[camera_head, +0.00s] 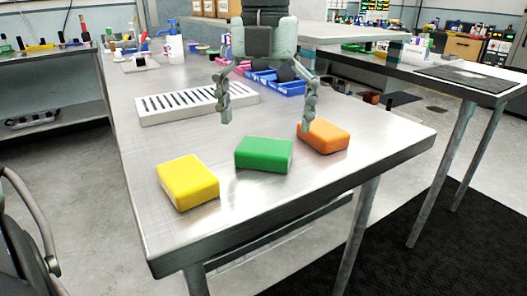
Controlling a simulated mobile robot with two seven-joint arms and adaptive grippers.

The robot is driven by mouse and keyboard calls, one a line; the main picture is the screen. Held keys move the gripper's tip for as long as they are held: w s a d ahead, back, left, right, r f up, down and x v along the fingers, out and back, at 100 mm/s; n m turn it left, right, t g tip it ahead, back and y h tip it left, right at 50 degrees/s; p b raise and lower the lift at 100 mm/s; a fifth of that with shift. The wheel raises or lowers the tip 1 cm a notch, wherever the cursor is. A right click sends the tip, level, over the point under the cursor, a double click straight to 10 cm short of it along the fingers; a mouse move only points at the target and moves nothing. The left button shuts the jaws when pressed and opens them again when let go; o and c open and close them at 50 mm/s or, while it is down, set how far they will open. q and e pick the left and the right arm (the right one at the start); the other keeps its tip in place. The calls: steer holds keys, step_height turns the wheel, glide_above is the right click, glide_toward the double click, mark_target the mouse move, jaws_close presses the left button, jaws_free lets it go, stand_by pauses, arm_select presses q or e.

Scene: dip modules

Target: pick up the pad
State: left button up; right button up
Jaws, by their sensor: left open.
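Three pads lie flat on the metal table (330,185): a yellow pad (187,182) at the left, a green pad (264,155) in the middle and an orange pad (325,136) at the right. My left gripper (266,124) is open and empty, pointing down. Its fingers are spread to either side of the green pad's width in the picture, and the tips appear higher up than that pad. The right finger overlaps the orange pad's left edge; I cannot tell if it touches. My right gripper does not show.
A white slotted rack (160,111) lies behind the pads, with blue bins (291,88) behind my gripper.

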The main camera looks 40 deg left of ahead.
mark_target(264, 146)
arm_select(q)
steer(key=f, duration=0.2)
steer(key=shift+s+f, duration=0.2)
steer(key=shift+f, duration=0.2)
steer(key=shift+w+f, duration=0.1)
steer(key=shift+f, duration=0.25)
steer(key=shift+d+f, duration=0.1)
steer(key=c, duration=1.1)
steer(key=shift+o, duration=0.2)
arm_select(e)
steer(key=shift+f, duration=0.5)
